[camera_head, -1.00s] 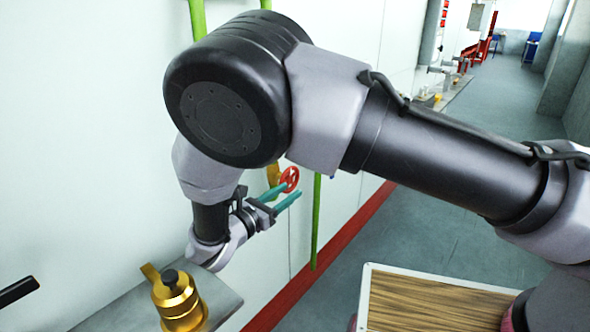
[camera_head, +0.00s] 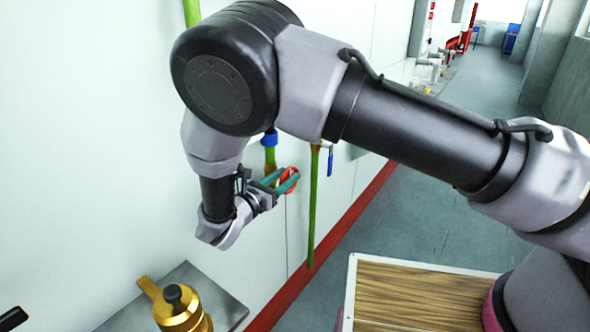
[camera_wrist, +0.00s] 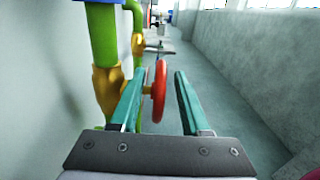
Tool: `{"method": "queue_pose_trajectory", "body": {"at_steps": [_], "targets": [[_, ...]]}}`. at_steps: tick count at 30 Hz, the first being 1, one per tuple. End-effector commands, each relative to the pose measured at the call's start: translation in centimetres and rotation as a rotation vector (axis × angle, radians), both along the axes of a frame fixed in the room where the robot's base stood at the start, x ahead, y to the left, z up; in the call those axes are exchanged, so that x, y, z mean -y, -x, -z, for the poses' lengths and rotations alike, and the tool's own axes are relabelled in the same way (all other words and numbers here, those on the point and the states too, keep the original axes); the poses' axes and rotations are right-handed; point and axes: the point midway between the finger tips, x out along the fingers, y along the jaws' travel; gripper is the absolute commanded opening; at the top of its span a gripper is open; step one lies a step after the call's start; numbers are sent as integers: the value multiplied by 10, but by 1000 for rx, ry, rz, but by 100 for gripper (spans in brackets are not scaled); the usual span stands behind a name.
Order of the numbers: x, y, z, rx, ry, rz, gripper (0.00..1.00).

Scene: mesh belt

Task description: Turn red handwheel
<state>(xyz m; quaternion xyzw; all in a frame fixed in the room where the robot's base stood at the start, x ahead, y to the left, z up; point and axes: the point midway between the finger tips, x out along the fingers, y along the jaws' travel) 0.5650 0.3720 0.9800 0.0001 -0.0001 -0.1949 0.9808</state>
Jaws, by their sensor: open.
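The red handwheel (camera_head: 288,180) sits on a yellow valve body on a green pipe beside the white wall. In the wrist view the red handwheel (camera_wrist: 159,91) is seen nearly edge-on, between the two teal fingers and closer to the left one. My gripper (camera_head: 284,181) is open, with its fingers at the wheel in the head view. The fingers also show in the wrist view (camera_wrist: 160,88), one on each side of the wheel. I cannot tell whether a finger touches the rim. The yellow valve body (camera_wrist: 107,88) is left of the left finger.
A green pipe (camera_head: 313,215) runs down the wall just right of the wheel, with a blue-handled valve (camera_head: 330,160). A gold fitting (camera_head: 179,308) stands on a grey shelf (camera_head: 215,295) at lower left. The floor to the right (camera_wrist: 225,95) is clear.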

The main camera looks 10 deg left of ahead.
Motion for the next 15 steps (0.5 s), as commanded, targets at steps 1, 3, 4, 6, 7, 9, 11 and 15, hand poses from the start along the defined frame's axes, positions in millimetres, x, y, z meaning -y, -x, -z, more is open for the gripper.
{"method": "queue_pose_trajectory", "body": {"at_steps": [1, 3, 4, 6, 7, 9, 11, 15], "targets": [[5, -10, 0, 0, 0, 5, 46], [9, -21, 0, 0, 0, 3, 46], [11, -25, 0, -1, 0, 3, 46], [14, -33, 0, -1, -1, 2, 46], [15, -36, 0, -1, -1, 2, 46], [17, -41, 0, 0, -1, 1, 46], [18, -44, 0, 0, -1, 0, 46], [19, -46, 0, -1, -1, 0, 46]]}}
